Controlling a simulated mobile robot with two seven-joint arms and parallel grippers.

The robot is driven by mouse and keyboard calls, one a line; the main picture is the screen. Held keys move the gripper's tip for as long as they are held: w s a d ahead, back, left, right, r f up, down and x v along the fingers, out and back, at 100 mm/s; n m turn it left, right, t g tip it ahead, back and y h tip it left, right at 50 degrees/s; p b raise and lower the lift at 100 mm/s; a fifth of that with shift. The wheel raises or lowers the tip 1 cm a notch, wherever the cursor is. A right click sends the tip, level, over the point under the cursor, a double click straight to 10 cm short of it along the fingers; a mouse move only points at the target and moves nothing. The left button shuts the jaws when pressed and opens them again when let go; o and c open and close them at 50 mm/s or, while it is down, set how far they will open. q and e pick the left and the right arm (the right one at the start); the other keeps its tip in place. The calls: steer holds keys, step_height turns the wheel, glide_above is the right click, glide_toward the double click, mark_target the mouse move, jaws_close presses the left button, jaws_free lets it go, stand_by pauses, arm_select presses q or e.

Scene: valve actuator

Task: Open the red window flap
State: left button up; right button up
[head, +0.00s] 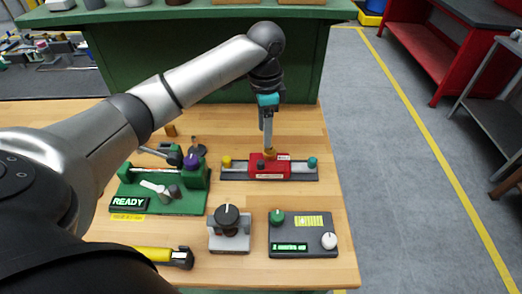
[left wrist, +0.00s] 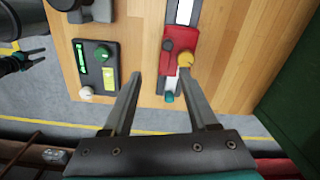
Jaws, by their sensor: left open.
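A red block (head: 270,167) with a dark knob and a yellow-orange knob sits midway along a grey rail on the wooden table. It also shows in the left wrist view (left wrist: 179,43). I cannot make out which part of it is the window flap. My left gripper (head: 268,150) points down just above the block, at its far side. In the left wrist view its two fingers (left wrist: 163,76) are apart with nothing between them. The yellow knob (left wrist: 185,60) shows just beyond the right fingertip; I cannot tell whether they touch. A dark forked shape at that view's left edge may be my right gripper (left wrist: 33,57).
A green "READY" fixture (head: 190,205) stands left of the rail. A grey knob unit (head: 230,242) and a dark panel (head: 285,247) with green and white knobs lie nearer. A yellow-and-black tool (head: 165,256) lies at the front.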

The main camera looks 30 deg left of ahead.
mark_target(261, 162)
arm_select(q)
steer(key=f, duration=0.4)
steer(key=a+f+b, duration=0.1)
steer(key=f, duration=0.8)
steer(key=shift+w+a+f, duration=0.2)
steer(key=shift+w+a, duration=0.15)
steer(key=shift+w, duration=0.05)
jaws_close()
stand_by(1.0)
